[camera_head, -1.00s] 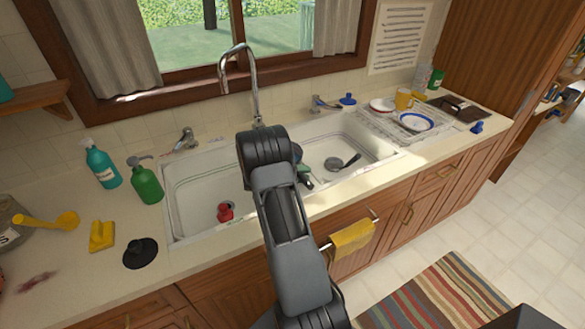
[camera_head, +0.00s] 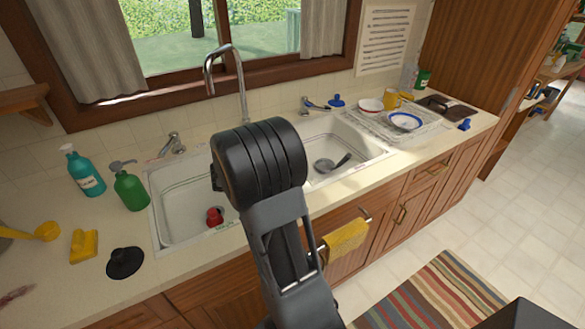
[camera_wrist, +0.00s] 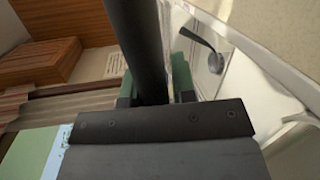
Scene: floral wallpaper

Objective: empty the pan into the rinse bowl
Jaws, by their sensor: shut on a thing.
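My gripper (camera_wrist: 155,92) shows in the wrist view, its green fingers shut on a thick dark rod that looks like the pan's handle (camera_wrist: 137,40). The pan's body cannot be made out in either view now. In the head view my black arm hides the gripper and whatever it holds. The sink has a left basin (camera_head: 180,190) and a right basin (camera_head: 352,138); which is the rinse bowl is not marked. A dark round utensil with a handle (camera_head: 330,165) lies in the right basin; it also shows in the wrist view (camera_wrist: 215,62).
A tall faucet (camera_head: 240,85) rises behind the sink. A red object (camera_head: 214,217) lies in the left basin. Teal (camera_head: 84,172) and green (camera_head: 130,190) bottles stand to the left. A dish rack (camera_head: 385,125) with plates stands right. A yellow towel (camera_head: 345,238) hangs in front.

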